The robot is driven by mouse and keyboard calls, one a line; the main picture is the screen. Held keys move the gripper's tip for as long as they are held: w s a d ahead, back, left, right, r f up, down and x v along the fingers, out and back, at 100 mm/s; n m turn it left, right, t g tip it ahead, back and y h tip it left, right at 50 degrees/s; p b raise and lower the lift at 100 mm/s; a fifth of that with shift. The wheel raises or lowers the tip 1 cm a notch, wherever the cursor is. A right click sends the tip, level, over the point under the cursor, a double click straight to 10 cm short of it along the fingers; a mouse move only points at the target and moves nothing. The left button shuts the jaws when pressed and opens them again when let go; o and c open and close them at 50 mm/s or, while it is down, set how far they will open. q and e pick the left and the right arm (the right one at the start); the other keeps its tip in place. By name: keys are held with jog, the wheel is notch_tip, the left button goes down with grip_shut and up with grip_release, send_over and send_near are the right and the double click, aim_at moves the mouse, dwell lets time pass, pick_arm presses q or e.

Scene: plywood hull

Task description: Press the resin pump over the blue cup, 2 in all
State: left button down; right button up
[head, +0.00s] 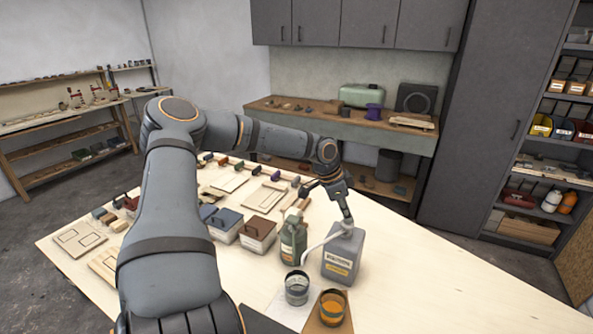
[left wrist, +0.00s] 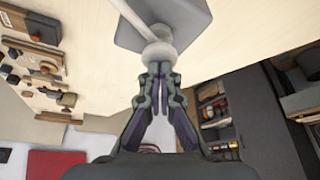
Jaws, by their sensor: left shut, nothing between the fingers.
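The resin pump is a grey jug (head: 342,262) with a yellow label and a white pump head, standing upright on the table. Its pale spout (head: 318,243) curves down left and ends above a clear cup (head: 296,290) with a blue-grey tint, seemingly the blue cup. My left gripper (head: 346,212) is shut and empty, pointing down just above the pump head. In the left wrist view the shut fingertips (left wrist: 158,72) are at the white pump head (left wrist: 158,52); I cannot tell whether they touch. My right gripper is not in view.
A cup with orange contents (head: 333,308) stands right of the clear cup. A green bottle (head: 293,238) stands left of the jug. Lidded boxes (head: 257,236) and wooden panels fill the table's left side. The table (head: 430,285) right of the jug is clear.

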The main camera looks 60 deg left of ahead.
pick_arm(q)
jog(key=shift+f+b, duration=0.4)
jog(key=shift+f, duration=0.2)
jog(key=shift+d+r, duration=0.1)
jog(key=shift+r+p, duration=1.05)
jog(key=shift+r, duration=0.3)
jog(key=shift+f, duration=0.2)
